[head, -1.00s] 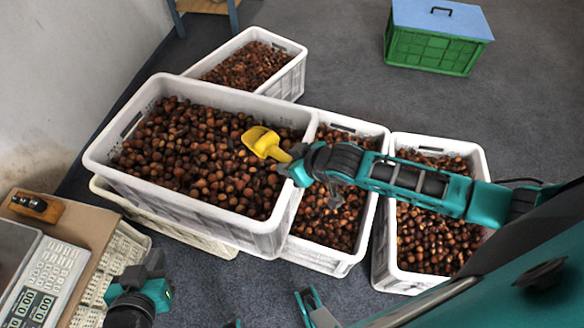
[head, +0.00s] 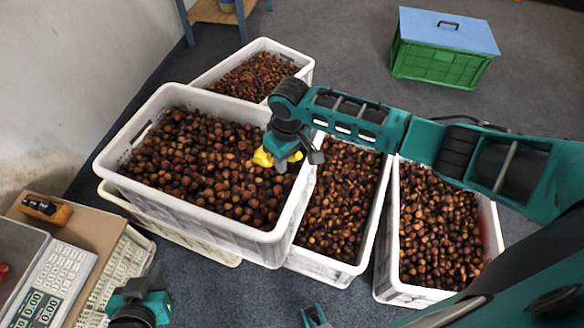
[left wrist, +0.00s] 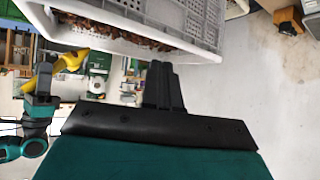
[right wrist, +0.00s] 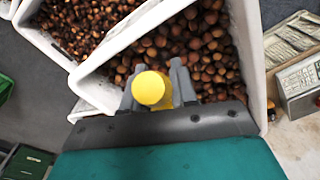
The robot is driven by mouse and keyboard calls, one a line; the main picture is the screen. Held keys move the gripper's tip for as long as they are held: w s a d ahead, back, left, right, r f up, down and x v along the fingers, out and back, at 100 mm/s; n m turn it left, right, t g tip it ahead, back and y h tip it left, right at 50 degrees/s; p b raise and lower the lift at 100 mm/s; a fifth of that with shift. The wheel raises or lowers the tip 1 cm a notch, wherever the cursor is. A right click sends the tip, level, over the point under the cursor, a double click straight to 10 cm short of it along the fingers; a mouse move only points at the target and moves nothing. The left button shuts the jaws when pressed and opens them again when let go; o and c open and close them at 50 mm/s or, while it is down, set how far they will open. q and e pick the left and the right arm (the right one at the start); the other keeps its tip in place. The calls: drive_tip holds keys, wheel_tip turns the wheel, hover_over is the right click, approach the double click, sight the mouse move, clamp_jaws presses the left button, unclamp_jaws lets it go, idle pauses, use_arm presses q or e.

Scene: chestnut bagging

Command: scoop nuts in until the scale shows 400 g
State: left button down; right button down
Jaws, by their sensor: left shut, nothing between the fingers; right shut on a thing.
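The yellow scoop (head: 262,157) is at the right part of the large nut crate (head: 118,146), low over the brown nuts (head: 190,160). My right gripper (head: 297,152) is above it, shut on its handle; the handle end (right wrist: 150,88) shows between the fingers in the right wrist view. The scoop's bowl is mostly hidden, so its load cannot be told. The scale (head: 60,280) is at the lower left, with several displays that seem to read 0.00. My left gripper (head: 152,278) is shut and empty beside the scale table; its fingers (left wrist: 162,85) show in the left wrist view.
More white crates of nuts stand behind (head: 308,70) and to the right (head: 383,270). A green crate with a blue lid (head: 440,55) is at the back right. Open grey floor lies behind the crates.

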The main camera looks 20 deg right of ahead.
drive_tip(key=shift+w+a+r+g+h+p, duration=0.15)
drive_tip(key=shift+w+a+r+g+p, duration=0.1)
drive_tip(key=shift+w+r+g, duration=0.15)
drive_tip(key=shift+w+a+r+g+h+p, duration=0.15)
drive_tip(key=shift+w+r+g+p, duration=0.15)
drive_tip(key=shift+r, duration=0.1)
drive_tip(key=shift+w+a+r+g+b, duration=0.1)
drive_tip(key=shift+w+a+g+b, duration=0.05)
drive_tip(key=shift+w+g+b, duration=0.15)
drive_tip(key=shift+w+a+r+g+h+b, duration=0.2)
drive_tip(key=shift+w+g+h+b, duration=0.25)
drive_tip(key=shift+b, duration=0.3)
drive_tip(key=shift+w+a+r+g+b, duration=0.2)
drive_tip(key=shift+w+r+g+b, duration=0.1)
drive_tip(key=shift+b, duration=0.1)
drive_tip(key=shift+w+b, duration=0.2)
drive_tip(key=shift+b, duration=0.4)
drive_tip(key=shift+w+a+r+g+h+b, duration=0.15)
drive_tip(key=shift+w+r+g+h+b, duration=0.1)
drive_tip(key=shift+g+h+b, duration=0.25)
drive_tip(key=shift+r, duration=0.25)
use_arm(q)
drive_tip(key=d, duration=0.1)
drive_tip(key=w+d+f+h, duration=0.1)
drive_tip(key=shift+w+d, duration=0.3)
drive_tip(key=shift+d, duration=0.05)
drive_tip(key=shift+a, duration=0.15)
